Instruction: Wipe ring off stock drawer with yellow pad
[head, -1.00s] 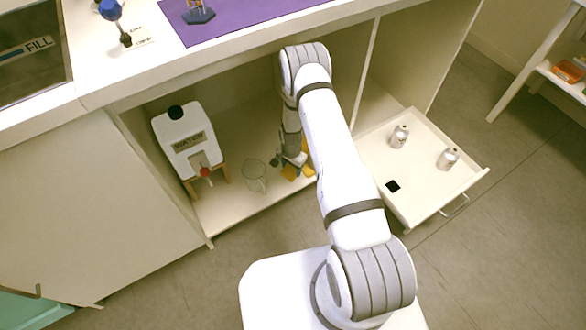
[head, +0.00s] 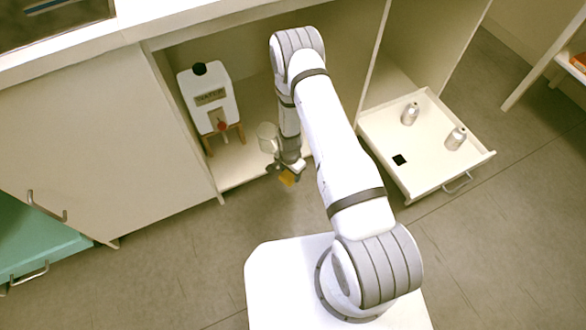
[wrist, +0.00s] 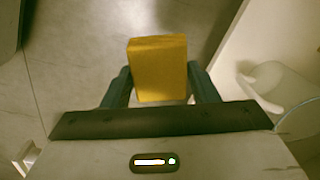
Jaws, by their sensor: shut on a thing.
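My gripper (wrist: 160,85) is shut on the yellow pad (wrist: 158,62), which sits between its two dark fingers in the wrist view. In the head view the pad (head: 287,178) hangs below my gripper (head: 286,168), just in front of the open cabinet's front edge. The open drawer (head: 427,176) at the right holds two small silver canisters, one at the back (head: 410,114) and one at the right (head: 456,138). A black square (head: 399,160) lies on the drawer floor near its left front. I cannot make out a ring in the drawer.
A white water container (head: 209,100) with a red tap stands on a wooden stand in the cabinet. A clear jug (head: 267,137) stands beside my arm; it also shows in the wrist view (wrist: 292,92). A teal drawer (head: 40,240) is open at lower left. Floor in front is clear.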

